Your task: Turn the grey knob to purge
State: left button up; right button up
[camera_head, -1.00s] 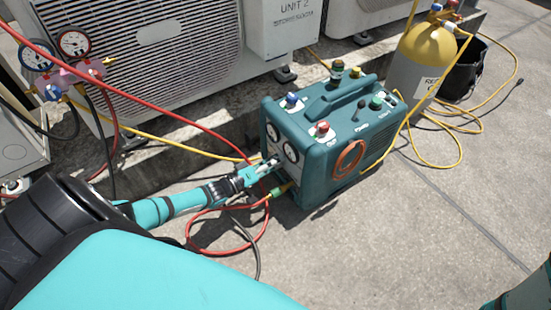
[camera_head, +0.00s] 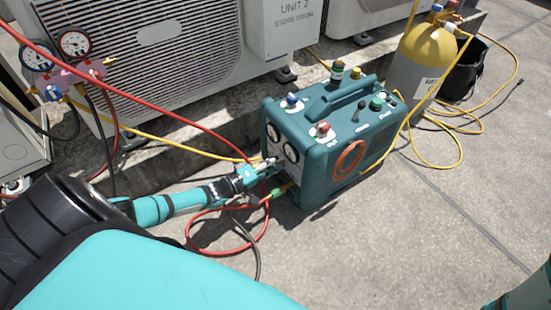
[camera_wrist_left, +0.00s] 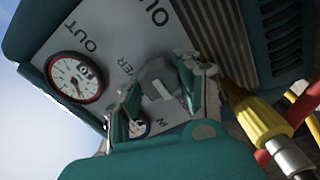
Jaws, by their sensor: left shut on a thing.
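The teal recovery machine (camera_head: 325,150) stands upright on the ground. Its front panel faces left and carries two round gauges; one gauge (camera_wrist_left: 75,78) shows large in the left wrist view. The grey knob (camera_wrist_left: 154,76) is on that panel, with a pale mark on its face. My left gripper (camera_head: 268,165) reaches the panel from the left. In the left wrist view its fingers (camera_wrist_left: 163,84) are on either side of the knob, shut on it. The fingers partly hide the knob and nearby lettering, and I cannot read which setting it points to. My right gripper is out of view.
A red hose (camera_head: 228,208) loops on the ground under my left arm. A yellow-topped cylinder (camera_head: 425,60) stands behind right. Condenser units (camera_head: 150,60) line the back.

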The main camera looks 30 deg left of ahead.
pick_arm(q)
jog(key=o, duration=1.2)
jog(key=shift+c, duration=0.2)
jog(key=v, duration=1.2)
